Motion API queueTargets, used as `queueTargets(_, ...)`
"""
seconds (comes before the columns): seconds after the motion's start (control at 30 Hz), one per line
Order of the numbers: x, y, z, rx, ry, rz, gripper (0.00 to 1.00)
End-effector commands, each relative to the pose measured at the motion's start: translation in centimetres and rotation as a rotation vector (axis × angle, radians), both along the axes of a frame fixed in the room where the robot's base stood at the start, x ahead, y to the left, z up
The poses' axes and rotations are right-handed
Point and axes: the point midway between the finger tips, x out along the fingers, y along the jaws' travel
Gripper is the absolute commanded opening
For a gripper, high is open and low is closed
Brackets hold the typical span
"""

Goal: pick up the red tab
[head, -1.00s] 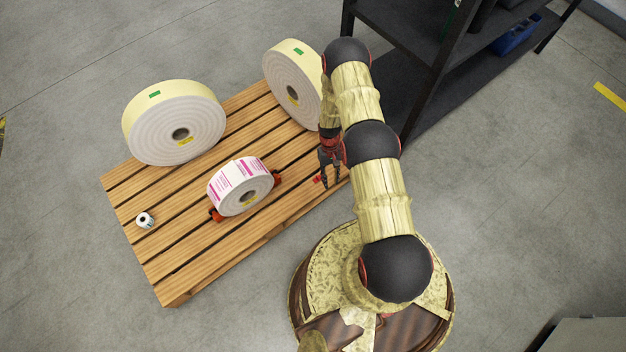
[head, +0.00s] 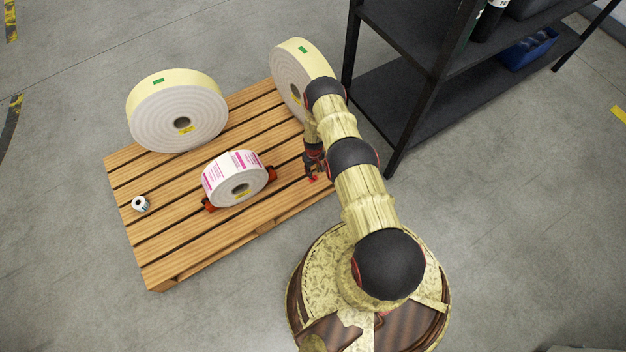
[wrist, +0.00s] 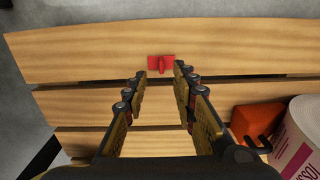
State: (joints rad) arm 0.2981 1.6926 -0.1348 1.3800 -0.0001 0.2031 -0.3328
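The red tab (wrist: 161,64) lies flat on a wooden slat, a small red plate with a raised grip in its middle. In the head view the red tab (head: 313,178) shows only in part, just below my gripper. My gripper (wrist: 160,73) is open and empty in the wrist view, its two fingers apart on either side of the tab's raised grip. The fingertips appear just short of the tab in the picture; I cannot tell their exact height above it. In the head view my gripper (head: 313,170) is over the right end of the pallet.
A label roll (head: 235,180) sits on an orange-red holder (head: 271,174) left of my gripper. Two big rolls, one left (head: 178,112) and one right (head: 290,75), stand at the pallet's back. A small roll (head: 140,204) is at the left. A black shelf (head: 430,75) stands right.

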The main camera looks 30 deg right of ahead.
Motion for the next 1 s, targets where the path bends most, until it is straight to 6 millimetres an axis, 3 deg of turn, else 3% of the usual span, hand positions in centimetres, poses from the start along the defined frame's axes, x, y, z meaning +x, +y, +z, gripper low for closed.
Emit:
queueTargets(0.2,-0.3,0.3,-3.4,0.001,0.001,0.000,0.27)
queueTargets(0.33,-0.2,0.3,-4.5,0.000,0.000,0.000,0.27)
queueTargets(0.63,-0.2,0.2,-4.6,0.000,0.000,-0.001,0.27)
queueTargets(1.0,-0.2,0.3,-4.6,0.000,0.000,-0.001,0.06)
